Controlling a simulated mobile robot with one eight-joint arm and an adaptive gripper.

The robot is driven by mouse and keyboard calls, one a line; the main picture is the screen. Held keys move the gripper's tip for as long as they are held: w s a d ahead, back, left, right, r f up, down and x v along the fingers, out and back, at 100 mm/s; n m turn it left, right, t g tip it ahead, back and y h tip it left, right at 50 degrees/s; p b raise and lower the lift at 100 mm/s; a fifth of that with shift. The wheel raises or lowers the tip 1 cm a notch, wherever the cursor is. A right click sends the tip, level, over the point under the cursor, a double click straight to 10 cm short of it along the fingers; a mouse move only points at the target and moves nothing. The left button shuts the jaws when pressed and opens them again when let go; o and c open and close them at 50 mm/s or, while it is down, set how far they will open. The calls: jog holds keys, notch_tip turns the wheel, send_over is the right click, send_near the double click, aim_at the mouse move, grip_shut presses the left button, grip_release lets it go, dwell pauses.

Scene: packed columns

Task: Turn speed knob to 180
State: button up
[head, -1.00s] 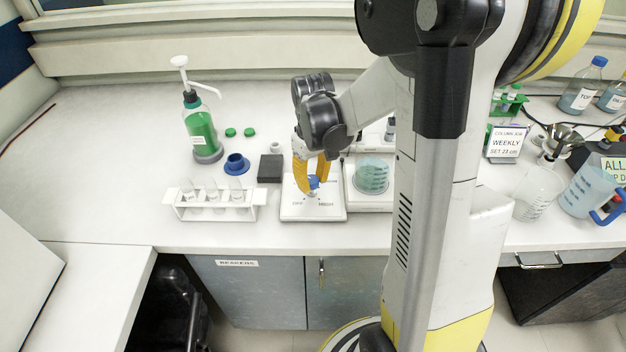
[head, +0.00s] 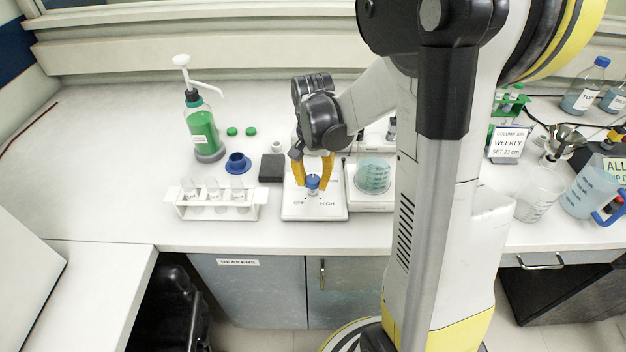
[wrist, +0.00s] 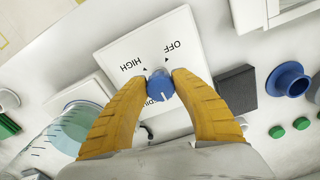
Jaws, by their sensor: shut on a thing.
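A blue knob (head: 312,182) stands on a white plate (head: 330,211) on the bench, in the middle of the head view. Black letters OFF and HIGH with small marks are printed on the plate's front side. My gripper (head: 314,180) has yellow fingers and reaches down onto the knob from above. In the wrist view the fingertips sit on both sides of the knob (wrist: 160,84), shut on it. The wrist view also shows the plate (wrist: 165,45) with OFF, HIGH and a partly hidden third word beside the knob. A white line shows on the knob.
A dark block (head: 272,167) lies left of the plate. A beaker of teal liquid (head: 373,176) stands close on its right. A white tube rack (head: 217,211) and a blue ring-like piece (head: 238,163) are further left. The bench's front left is clear.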

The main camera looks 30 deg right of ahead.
aim_at(311, 179)
jog(key=m, duration=0.4)
jog(key=shift+m, duration=0.3)
jog(key=m, duration=0.4)
jog(key=shift+w, duration=0.15)
jog(key=shift+m, duration=0.3)
jog(key=o, duration=1.2)
notch_tip(311, 179, up, 12)
